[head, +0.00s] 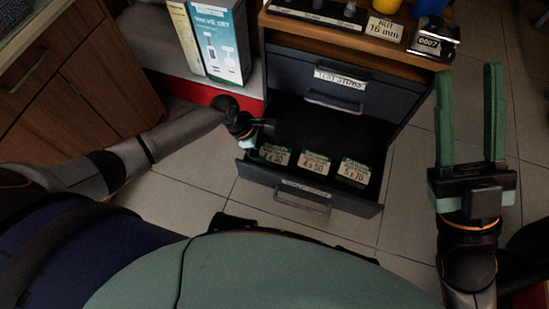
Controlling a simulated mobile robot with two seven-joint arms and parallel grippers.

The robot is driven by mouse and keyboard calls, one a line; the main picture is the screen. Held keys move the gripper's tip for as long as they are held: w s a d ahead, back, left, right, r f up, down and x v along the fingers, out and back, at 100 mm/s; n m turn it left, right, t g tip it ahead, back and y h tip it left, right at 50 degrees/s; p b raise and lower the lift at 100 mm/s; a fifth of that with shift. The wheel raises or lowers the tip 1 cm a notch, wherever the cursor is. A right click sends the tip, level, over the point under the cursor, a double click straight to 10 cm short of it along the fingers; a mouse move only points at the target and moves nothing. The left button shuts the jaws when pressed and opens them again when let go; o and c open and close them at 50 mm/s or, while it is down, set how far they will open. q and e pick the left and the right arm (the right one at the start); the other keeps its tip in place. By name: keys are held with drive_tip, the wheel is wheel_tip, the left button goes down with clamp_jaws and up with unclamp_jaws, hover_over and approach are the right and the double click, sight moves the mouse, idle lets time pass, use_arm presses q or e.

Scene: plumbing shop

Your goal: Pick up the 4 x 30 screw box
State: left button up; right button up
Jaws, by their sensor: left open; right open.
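The 4 x 30 screw box (274,155) lies in the open lower drawer (355,205), leftmost of three similar boxes with green and cream labels. The 4 x 50 box (314,164) is in the middle and the 5 x 70 box (354,172) is on the right. My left gripper (268,127) is at the drawer's left side, just behind and above the 4 x 30 box. It is open; its dark fingers are hard to make out against the drawer. My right gripper (468,72) is open and empty, fingers pointing up the picture, right of the cabinet.
A closed drawer labelled test stops (340,77) is above the open one. Tall cartons (215,40) stand at the back left. The tiled floor right of the cabinet is clear.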

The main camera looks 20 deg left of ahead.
use_arm(q)
drive_tip(key=shift+x, duration=0.95)
clamp_jaws()
